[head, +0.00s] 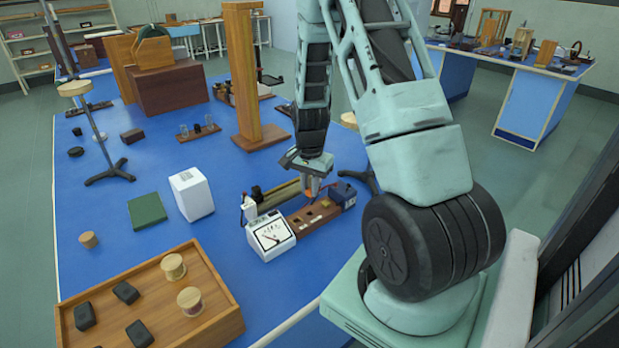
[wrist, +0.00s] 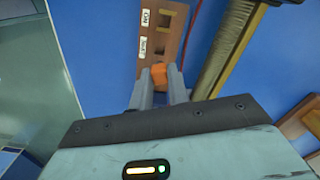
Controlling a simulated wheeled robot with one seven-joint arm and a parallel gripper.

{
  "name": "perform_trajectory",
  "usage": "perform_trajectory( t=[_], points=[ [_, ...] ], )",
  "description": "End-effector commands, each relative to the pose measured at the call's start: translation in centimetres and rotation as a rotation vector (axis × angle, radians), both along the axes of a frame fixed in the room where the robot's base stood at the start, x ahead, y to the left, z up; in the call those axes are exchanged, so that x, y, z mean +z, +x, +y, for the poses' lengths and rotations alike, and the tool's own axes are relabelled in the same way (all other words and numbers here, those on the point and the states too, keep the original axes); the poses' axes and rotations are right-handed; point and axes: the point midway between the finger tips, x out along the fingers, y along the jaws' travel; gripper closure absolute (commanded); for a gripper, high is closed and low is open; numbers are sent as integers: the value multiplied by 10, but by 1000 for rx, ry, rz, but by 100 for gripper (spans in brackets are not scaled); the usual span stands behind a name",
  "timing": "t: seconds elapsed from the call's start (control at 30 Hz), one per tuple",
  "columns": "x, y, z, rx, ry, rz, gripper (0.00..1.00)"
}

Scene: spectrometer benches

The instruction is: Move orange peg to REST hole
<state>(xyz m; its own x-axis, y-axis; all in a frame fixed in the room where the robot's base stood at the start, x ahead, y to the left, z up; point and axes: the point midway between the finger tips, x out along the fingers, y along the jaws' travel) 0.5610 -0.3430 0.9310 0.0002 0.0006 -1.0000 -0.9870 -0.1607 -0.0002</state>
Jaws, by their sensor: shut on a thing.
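My gripper (wrist: 160,78) is shut on the orange peg (wrist: 159,75), which shows between the two fingertips in the wrist view. In the head view, my gripper (head: 313,188) points down over the back part of the brown wooden board (head: 297,226). The board (wrist: 176,38) also shows in the wrist view, with dark square holes and small white labels beside them. The label text is too small to read surely, so I cannot tell which hole is REST. The lower end of the peg is hidden, and I cannot tell whether it sits in a hole.
A white meter (head: 271,236) stands at the near left end of the board. A dark blue box (head: 343,195) is at its right end. A long yellowish bar (wrist: 228,48) lies beside the board. A white box (head: 191,194) and a wooden tray (head: 222,318) stand to the left.

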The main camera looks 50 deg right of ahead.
Motion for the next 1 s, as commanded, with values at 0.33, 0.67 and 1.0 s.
perform_trajectory(
  t=[0.33,0.67,1.0],
  points=[
    [-18,0,0,-4,0,0,100],
    [-37,0,0,-6,0,1,100],
    [-55,0,0,-6,1,1,100]
  ],
)
